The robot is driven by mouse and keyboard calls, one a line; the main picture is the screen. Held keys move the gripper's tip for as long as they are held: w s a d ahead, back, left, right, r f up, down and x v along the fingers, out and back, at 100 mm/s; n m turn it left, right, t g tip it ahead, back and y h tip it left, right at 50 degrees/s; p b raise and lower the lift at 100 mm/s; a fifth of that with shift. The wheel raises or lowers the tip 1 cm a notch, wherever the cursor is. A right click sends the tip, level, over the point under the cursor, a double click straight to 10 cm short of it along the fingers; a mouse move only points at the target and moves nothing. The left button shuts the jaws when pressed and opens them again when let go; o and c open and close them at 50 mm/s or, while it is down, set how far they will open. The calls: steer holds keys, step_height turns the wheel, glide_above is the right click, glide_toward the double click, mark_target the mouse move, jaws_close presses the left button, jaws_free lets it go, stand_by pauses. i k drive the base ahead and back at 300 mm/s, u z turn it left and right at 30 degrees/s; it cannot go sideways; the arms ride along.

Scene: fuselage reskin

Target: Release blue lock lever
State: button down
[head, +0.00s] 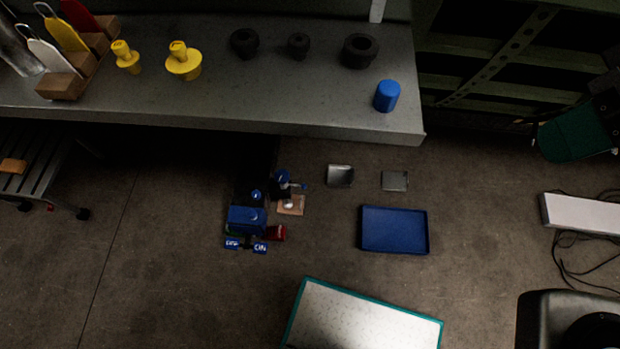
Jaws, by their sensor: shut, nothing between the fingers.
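A small blue lever-like part (301,185) sticks out to the right of a blue knob (282,176), above a tan square plate. The parts are small and dark; I cannot tell for certain which is the lock lever or how it is set. I cannot make out my gripper in this view.
A blue tray (394,230), two small metal pieces (340,176) and a teal-edged panel (360,318) lie nearer. Cables (568,255) trail at right.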

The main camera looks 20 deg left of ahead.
mark_target(304, 185)
steer(key=k, duration=0.6)
steer(key=u, duration=0.8)
steer(key=i, duration=0.5)
